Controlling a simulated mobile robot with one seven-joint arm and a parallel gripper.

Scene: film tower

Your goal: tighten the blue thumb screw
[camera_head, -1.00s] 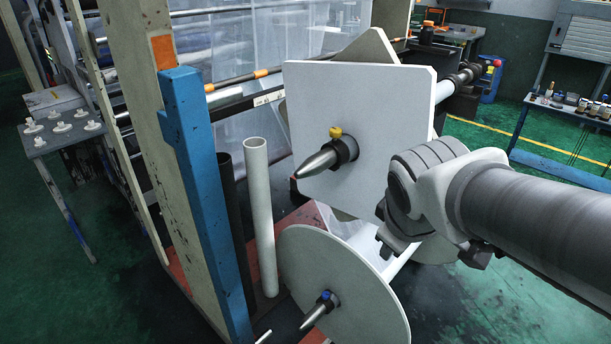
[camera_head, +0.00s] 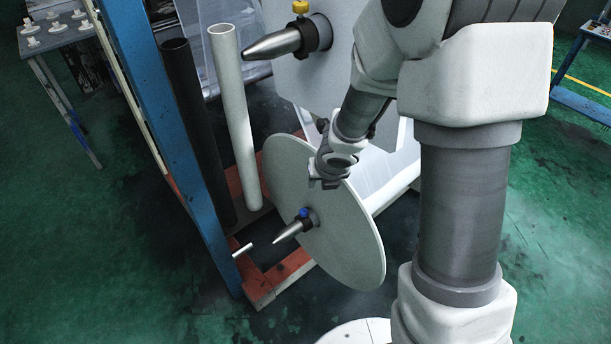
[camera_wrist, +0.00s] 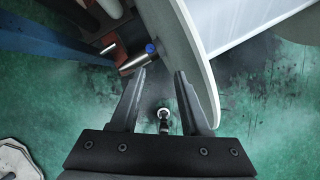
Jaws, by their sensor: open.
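The blue thumb screw (camera_head: 303,212) sits on the dark collar of the lower pointed metal spindle (camera_head: 288,232), which sticks out from the round white disc (camera_head: 345,235). In the wrist view the blue thumb screw (camera_wrist: 150,48) shows small, beyond my left fingertip, close to the disc's edge (camera_wrist: 195,60). My gripper (camera_wrist: 160,72) is open, with nothing between its two dark fingers. In the head view my gripper (camera_head: 327,180) is above and a little right of the screw, in front of the disc, apart from the screw.
A yellow knob (camera_head: 300,7) sits on the upper spindle (camera_head: 275,42), above my wrist. A black tube (camera_head: 195,120) and a white tube (camera_head: 236,120) stand left, by the blue post (camera_head: 165,130). Green floor (camera_head: 110,270) is clear at left.

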